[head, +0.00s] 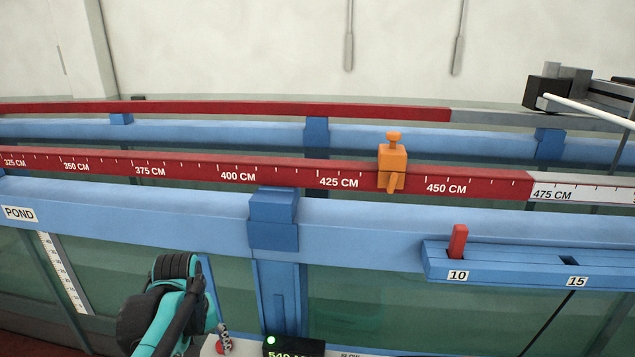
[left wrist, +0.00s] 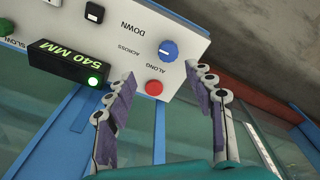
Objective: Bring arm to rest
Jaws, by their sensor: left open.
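My left arm (head: 168,305), teal and black, comes in at the lower left of the head view. In the left wrist view my left gripper (left wrist: 160,72) is open, with its two fingers spread and nothing between them but the panel beyond. The white control panel (left wrist: 125,38) lies ahead of the fingertips. A red button (left wrist: 154,88) and a blue knob (left wrist: 168,50) on it show between and beyond the fingers. I cannot tell how far the fingertips are from the panel. My right gripper is in neither view.
A display (left wrist: 68,62) reading 540 MM has a lit green lamp. The flume has a blue rail (head: 370,215) and a red scale (head: 290,172) carrying an orange pointer block (head: 392,165). A red peg (head: 457,241) stands in slot 10 of a blue holder (head: 520,264); slot 15 is empty.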

